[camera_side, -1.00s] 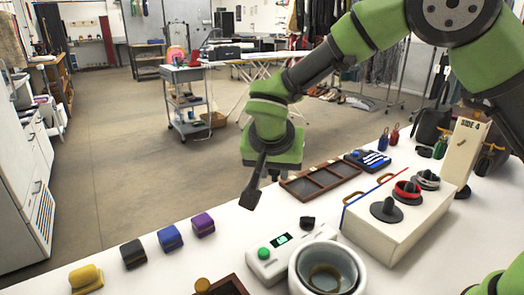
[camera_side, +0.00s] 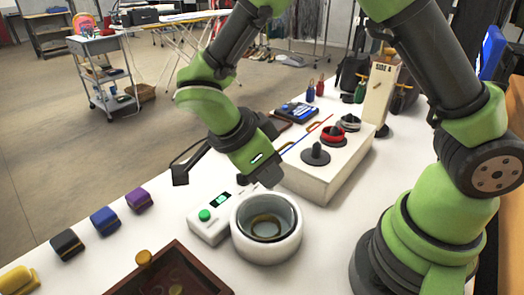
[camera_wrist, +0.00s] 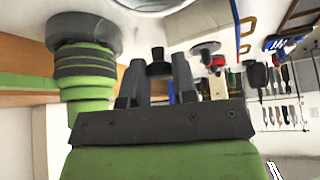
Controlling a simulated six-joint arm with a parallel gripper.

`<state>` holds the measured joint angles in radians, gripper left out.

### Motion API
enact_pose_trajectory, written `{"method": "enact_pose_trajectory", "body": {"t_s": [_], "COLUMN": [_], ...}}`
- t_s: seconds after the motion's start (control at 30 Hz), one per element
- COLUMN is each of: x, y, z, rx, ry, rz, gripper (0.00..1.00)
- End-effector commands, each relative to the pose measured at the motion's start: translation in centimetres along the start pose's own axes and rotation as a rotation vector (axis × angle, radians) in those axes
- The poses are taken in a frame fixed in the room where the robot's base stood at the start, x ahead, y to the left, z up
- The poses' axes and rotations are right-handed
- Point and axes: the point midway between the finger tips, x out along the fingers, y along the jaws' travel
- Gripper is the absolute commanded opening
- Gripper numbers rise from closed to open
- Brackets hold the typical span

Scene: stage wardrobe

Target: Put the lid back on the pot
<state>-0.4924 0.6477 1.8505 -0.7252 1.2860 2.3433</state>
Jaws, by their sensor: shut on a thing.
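The pot (camera_side: 284,238) is a round pale vessel with a thick rim and a grey inside, standing open on the white table with a brownish ring at its bottom. My gripper (camera_side: 264,180) is just above and behind the pot's far rim in the side view. In the wrist view my gripper (camera_wrist: 157,68) has a small black knob (camera_wrist: 158,68) between its fingers and is shut on it. Whatever is under the knob is hidden, so I cannot tell if it is the lid. A pale curved edge, likely the pot (camera_wrist: 165,4), shows at the top.
A device with a green button (camera_side: 204,215) stands left of the pot. A white box (camera_side: 345,168) with several knobbed discs is behind right. A brown tray (camera_side: 205,270) lies in front. Black, blue and purple blocks (camera_side: 103,220) line the left edge.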

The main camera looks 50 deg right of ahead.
Motion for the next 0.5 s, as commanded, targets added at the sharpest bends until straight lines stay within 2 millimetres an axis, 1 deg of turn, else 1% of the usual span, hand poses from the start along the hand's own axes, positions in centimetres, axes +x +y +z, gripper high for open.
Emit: {"method": "enact_pose_trajectory", "body": {"t_s": [0.27, 0.5], "x": [1.6, 3.8], "y": [0.0, 0.1], "z": [0.9, 2.1], "rx": [-0.002, -0.003], "ry": [0.001, 0.0], "rz": [0.002, 0.003], "gripper": [0.03, 0.03]}}
